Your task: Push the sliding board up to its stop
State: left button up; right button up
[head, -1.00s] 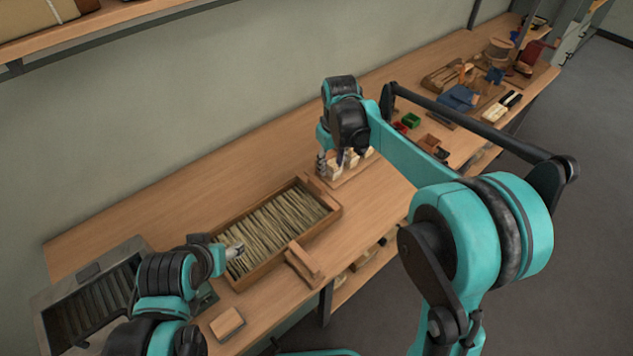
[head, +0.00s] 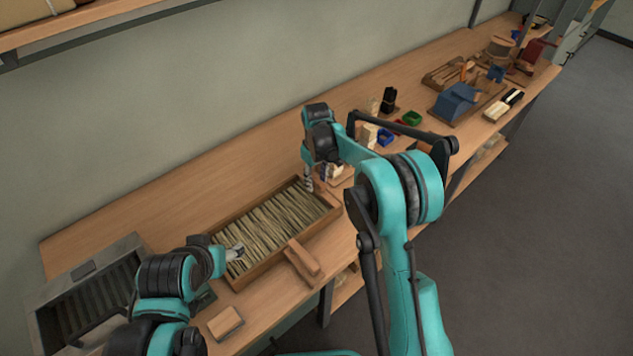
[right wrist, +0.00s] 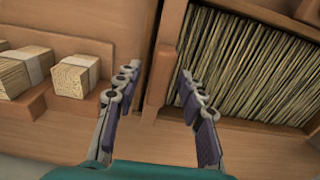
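A wooden tray (head: 262,271) full of pale bristles (head: 275,228) lies on the bench. An upright wooden board (right wrist: 166,58) stands at the tray's right end, probably the sliding board; in the head view my right gripper partly hides this end. My right gripper (head: 318,186) is over that end. In the right wrist view its fingers (right wrist: 158,92) are spread, with the board's near end between them; I cannot tell whether they touch it. My left gripper (head: 238,251) is at the tray's left end, over the bristles; its finger opening is too small to judge.
A wooden holder with banded bundles (right wrist: 76,76) stands just right of the tray in the head view. A wooden block (head: 303,261) is at the tray's front side, another (head: 226,322) on the bench. A slotted metal tray (head: 92,300) is at the left.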

jog(key=shift+f, duration=0.1)
grip_shut()
jog(key=s+a, duration=0.2)
jog(key=a, duration=0.2)
jog(key=s+a, duration=0.6)
jog(key=a, duration=0.1)
jog(key=shift+s+a, duration=0.25)
jog(key=shift+a, duration=0.1)
grip_release()
jog(key=shift+a, duration=0.1)
notch_tip(320, 180, up, 12)
